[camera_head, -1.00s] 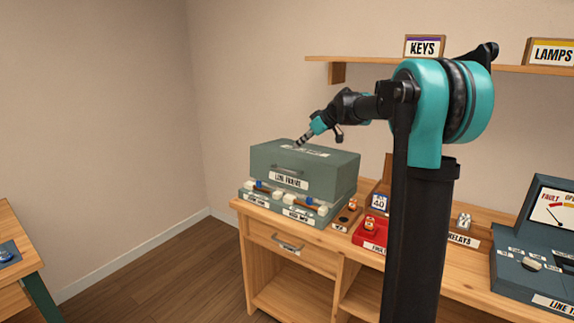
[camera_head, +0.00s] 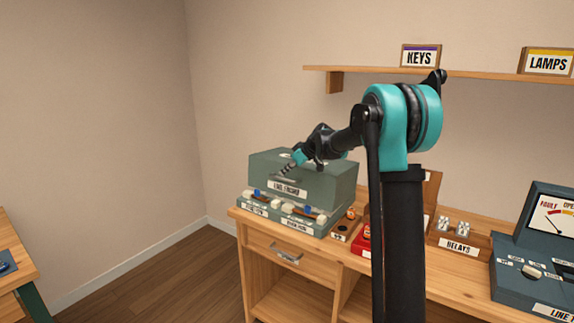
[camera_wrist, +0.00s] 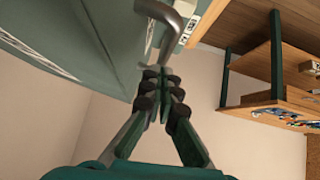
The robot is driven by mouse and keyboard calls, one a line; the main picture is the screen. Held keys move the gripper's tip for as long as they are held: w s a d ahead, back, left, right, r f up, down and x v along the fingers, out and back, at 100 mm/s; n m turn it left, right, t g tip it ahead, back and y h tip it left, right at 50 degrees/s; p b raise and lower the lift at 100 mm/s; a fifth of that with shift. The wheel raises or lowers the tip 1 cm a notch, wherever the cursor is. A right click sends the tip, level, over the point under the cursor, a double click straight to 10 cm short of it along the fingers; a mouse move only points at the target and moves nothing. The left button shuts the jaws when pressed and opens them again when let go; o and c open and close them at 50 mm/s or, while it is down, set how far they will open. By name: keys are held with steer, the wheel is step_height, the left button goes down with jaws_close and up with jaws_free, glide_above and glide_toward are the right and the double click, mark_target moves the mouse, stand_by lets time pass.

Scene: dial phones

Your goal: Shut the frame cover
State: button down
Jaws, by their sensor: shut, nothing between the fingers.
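In the wrist view the cover (camera_wrist: 85,35) fills the upper left, and the metal handle (camera_wrist: 170,18) is just beyond my shut fingertips (camera_wrist: 158,90). I cannot tell whether they touch it.
The base's front strip holds small white and blue parts. A shelf (camera_head: 350,73) hangs above. Floor left of the bench is clear.

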steer(key=shift+f, duration=0.3)
steer(key=shift+n+t, duration=0.3)
steer(key=shift+t, duration=0.2)
steer(key=shift+s+a+f, duration=0.15)
steer(key=shift+s+f, duration=0.15)
steer(key=shift+f, duration=0.4)
steer(key=shift+s+a+f, duration=0.15)
steer(key=shift+s+f, duration=0.2)
steer(key=shift+f, duration=0.35)
steer(key=shift+s+a+f, duration=0.15)
steer(key=shift+s+f, duration=0.15)
steer(key=shift+f, duration=0.4)
